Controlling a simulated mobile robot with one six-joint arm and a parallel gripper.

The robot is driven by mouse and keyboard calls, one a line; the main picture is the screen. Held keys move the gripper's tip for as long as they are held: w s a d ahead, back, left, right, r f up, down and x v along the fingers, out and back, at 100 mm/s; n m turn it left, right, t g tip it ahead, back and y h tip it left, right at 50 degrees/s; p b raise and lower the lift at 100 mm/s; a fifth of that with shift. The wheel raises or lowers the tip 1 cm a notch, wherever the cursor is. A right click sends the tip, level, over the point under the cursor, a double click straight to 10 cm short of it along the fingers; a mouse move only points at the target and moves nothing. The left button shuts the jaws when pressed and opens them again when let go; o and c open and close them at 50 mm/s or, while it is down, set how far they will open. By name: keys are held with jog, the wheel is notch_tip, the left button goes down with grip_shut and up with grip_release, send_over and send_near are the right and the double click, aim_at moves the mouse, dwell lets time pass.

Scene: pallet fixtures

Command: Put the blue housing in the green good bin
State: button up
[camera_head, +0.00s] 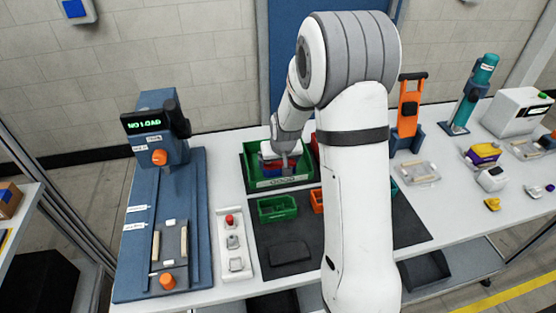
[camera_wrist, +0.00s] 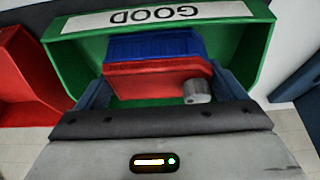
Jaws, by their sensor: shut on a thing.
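The blue housing (camera_wrist: 155,45) has a red part (camera_wrist: 155,78) and a grey round knob (camera_wrist: 197,91) on the side nearest me. In the wrist view it sits between the two dark blue fingers of my gripper (camera_wrist: 163,92), which is shut on it. The green good bin (camera_wrist: 258,50), with its white GOOD label, surrounds the housing in this view. In the head view my gripper (camera_head: 284,158) is at the green bin (camera_head: 250,183), with the housing within the bin's outline. I cannot tell whether the housing touches the bin floor.
A red bin (camera_wrist: 30,80) stands beside the green bin. A smaller green tray (camera_head: 277,209) and an orange tray (camera_head: 316,200) lie in front on the dark mat (camera_head: 262,236). A blue fixture with a NO LOAD display (camera_head: 148,122) stands at left. My arm hides part of the table.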

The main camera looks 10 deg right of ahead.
jog(key=shift+s, duration=0.1)
jog(key=shift+f, duration=0.15)
jog(key=o, duration=0.9)
jog(key=shift+c, duration=0.2)
jog(key=b+v, duration=0.1)
jog(key=v, duration=1.1)
jog(key=s+r, duration=0.3)
jog(key=s, duration=0.9)
jog(key=s+r+g, duration=0.1)
jog(key=s+r, duration=0.1)
jog(key=s, duration=1.1)
jog(key=shift+s+a+r, duration=0.15)
jog(key=shift+r, duration=0.25)
